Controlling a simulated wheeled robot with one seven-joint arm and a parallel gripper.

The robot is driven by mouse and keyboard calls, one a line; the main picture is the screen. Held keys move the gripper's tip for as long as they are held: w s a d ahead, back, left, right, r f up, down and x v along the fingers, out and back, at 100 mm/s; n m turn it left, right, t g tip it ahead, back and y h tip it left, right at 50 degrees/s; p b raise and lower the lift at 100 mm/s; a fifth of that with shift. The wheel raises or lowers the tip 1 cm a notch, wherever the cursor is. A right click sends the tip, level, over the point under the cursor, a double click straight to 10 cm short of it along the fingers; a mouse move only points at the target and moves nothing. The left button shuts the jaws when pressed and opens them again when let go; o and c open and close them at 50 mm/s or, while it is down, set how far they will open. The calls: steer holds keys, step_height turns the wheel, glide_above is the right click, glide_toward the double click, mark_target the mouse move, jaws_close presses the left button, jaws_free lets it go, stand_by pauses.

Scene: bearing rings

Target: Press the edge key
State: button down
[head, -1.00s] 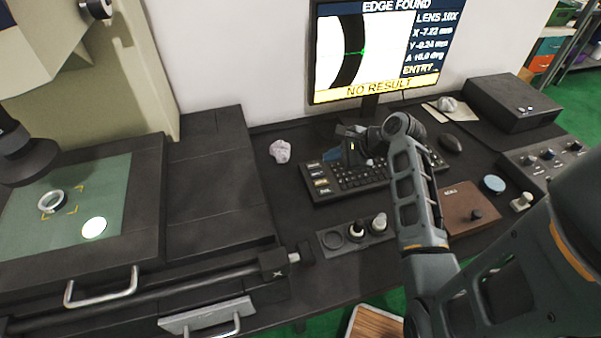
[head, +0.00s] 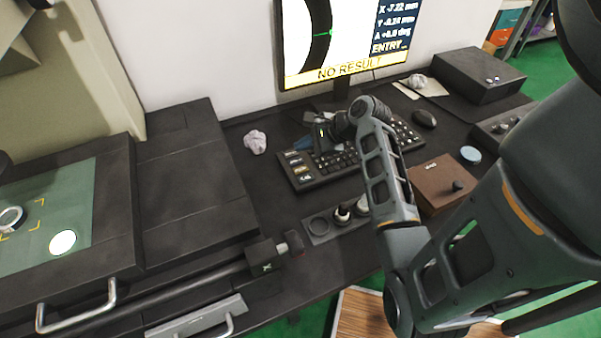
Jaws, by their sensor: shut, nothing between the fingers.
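The black keyboard (head: 338,172) lies on the dark desk below the monitor. A column of larger labelled keys (head: 298,169) sits at its left end, some pale and one yellowish; their lettering is too small to read, so I cannot tell which is the edge key. My gripper (head: 319,149) is over the left half of the keyboard, just right of that key column, pointing down. It is shut and holds nothing. My arm's wrist hides part of the keys behind it. I cannot tell whether the fingertips touch a key. The monitor (head: 332,72) reads "NO RESULT" and "ENTRY".
A crumpled paper ball (head: 255,141) lies left of the keyboard. A holder (head: 320,227) with lenses stands in front. A brown box (head: 437,186), a mouse (head: 424,119) and a black box (head: 474,77) are to the right. The measuring stage (head: 115,205) fills the left.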

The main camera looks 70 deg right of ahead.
steer(key=b, duration=0.4)
glide_above(304, 171)
step_height(304, 171, down, 4)
steer(key=shift+f, duration=1)
steer(key=shift+f, duration=0.15)
stand_by(0.9)
steer(key=shift+f, duration=0.25)
steer(key=shift+f, duration=0.35)
stand_by(0.8)
steer(key=shift+r+p, duration=0.1)
steer(key=shift+p, duration=0.2)
steer(key=shift+r+p, duration=0.7)
steer(key=shift+p, duration=0.3)
